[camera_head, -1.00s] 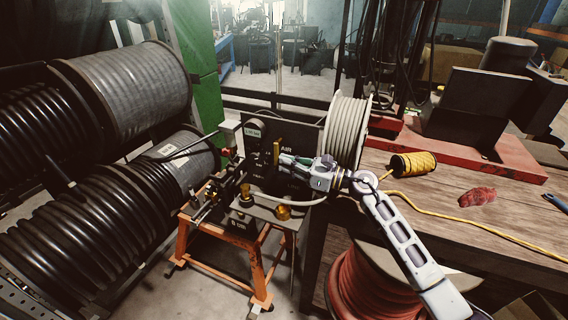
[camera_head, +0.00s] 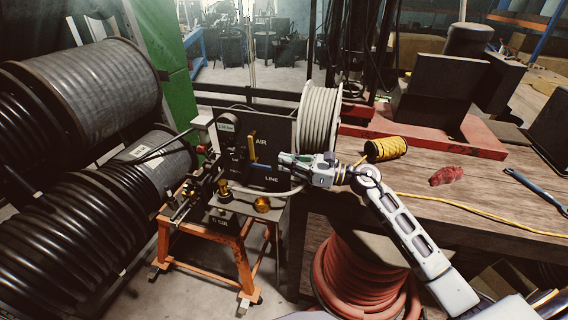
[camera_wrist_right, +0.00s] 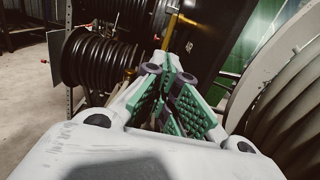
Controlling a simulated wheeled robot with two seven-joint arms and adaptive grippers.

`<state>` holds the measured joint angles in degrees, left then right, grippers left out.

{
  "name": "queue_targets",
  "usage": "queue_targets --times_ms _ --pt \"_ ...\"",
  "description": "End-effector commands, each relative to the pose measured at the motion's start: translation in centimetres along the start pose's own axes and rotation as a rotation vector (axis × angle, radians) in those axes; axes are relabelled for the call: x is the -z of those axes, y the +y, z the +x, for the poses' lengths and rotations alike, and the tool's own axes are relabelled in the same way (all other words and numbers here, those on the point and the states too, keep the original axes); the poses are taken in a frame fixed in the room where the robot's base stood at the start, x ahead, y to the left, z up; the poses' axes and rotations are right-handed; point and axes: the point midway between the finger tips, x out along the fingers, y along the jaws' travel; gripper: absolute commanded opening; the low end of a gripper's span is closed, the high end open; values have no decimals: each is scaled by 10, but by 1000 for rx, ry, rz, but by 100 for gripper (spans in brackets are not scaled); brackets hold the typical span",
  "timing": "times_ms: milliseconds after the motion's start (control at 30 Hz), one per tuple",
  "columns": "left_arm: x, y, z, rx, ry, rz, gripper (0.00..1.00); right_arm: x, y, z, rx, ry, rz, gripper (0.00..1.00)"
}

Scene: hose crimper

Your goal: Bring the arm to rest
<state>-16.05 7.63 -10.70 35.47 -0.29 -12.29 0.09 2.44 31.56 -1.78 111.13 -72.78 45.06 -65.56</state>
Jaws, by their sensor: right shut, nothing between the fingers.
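My right arm comes in from the lower right of the head view. Its white and grey right gripper (camera_head: 284,159) is shut and empty, pointing left in front of the dark panel (camera_head: 284,138) marked AIR and LINE. In the right wrist view the green-padded fingers (camera_wrist_right: 172,68) meet at their tips with nothing between them. A yellow lever (camera_head: 253,146) stands upright on the panel, left of the fingertips. A blue lever (camera_head: 266,180) slants below them. The gripper looks apart from both levers. My left gripper is not in view.
The crimper's orange stand (camera_head: 243,262) is below and left of the gripper. A pale hose reel (camera_head: 319,118) stands close behind it. A wooden bench (camera_head: 470,205) with a yellow cord spool (camera_head: 386,149) and red cloth (camera_head: 446,175) is right. A red hose coil (camera_head: 355,275) sits below.

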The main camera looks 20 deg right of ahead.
Motion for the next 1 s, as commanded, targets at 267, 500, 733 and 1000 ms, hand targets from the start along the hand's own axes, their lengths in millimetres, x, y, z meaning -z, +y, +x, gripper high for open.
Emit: queue_targets --times_ms 267,500,733,1000 --pt "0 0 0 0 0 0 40 -5 -8 -3 18 -4 -14 0" --pt "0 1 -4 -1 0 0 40 -10 -8 -2 18 -5 -16 0" --pt "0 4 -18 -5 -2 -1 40 -22 -6 -1 13 -5 -13 0" --pt "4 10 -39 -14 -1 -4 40 -43 -4 1 8 -4 -8 0"
